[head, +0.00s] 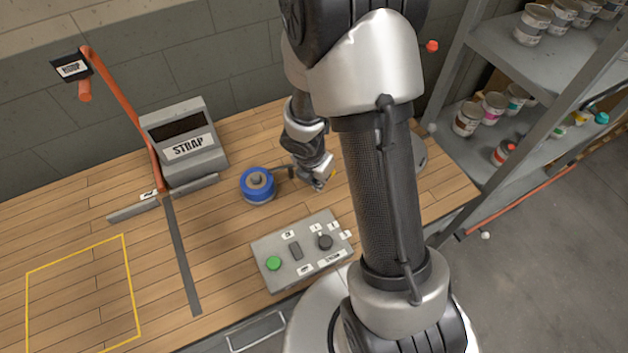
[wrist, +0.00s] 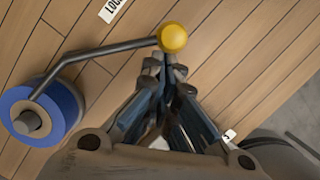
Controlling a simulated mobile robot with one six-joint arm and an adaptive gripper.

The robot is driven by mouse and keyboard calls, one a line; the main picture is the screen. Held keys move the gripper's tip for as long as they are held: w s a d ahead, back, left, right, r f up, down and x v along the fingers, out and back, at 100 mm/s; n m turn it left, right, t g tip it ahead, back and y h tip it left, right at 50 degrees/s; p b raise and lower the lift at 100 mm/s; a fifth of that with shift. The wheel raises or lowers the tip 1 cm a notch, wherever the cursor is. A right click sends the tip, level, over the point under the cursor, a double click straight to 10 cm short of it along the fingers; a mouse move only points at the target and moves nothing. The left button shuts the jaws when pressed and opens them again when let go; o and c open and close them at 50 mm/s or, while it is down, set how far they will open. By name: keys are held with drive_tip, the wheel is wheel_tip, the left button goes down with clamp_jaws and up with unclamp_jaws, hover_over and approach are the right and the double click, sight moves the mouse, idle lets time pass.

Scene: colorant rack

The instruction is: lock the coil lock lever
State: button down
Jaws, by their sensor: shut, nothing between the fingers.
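The coil lock lever (wrist: 108,50) is a dark bent rod in the wrist view. It runs from the grey hub of the blue coil (wrist: 66,104) to a yellow ball knob (wrist: 173,38). My gripper (wrist: 165,66) is shut and empty, with its fingertips right beside the knob; I cannot tell whether they touch it. A white label, partly cut off and starting with "LO" (wrist: 114,8), lies on the table beyond the lever. In the head view the blue coil (head: 257,187) stands on the table, with my gripper (head: 321,185) to its right. My wrist hides part of the lever there.
A control box (head: 300,250) with a green button and a black knob sits in front of the coil. A grey STRAP machine (head: 184,140) with an orange lever (head: 122,108) stands to the left. Shelves with paint cans (head: 467,120) are at right.

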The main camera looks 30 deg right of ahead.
drive_tip(key=shift+w+d, duration=0.3)
drive_tip(key=shift+d, duration=0.2)
idle(0.4)
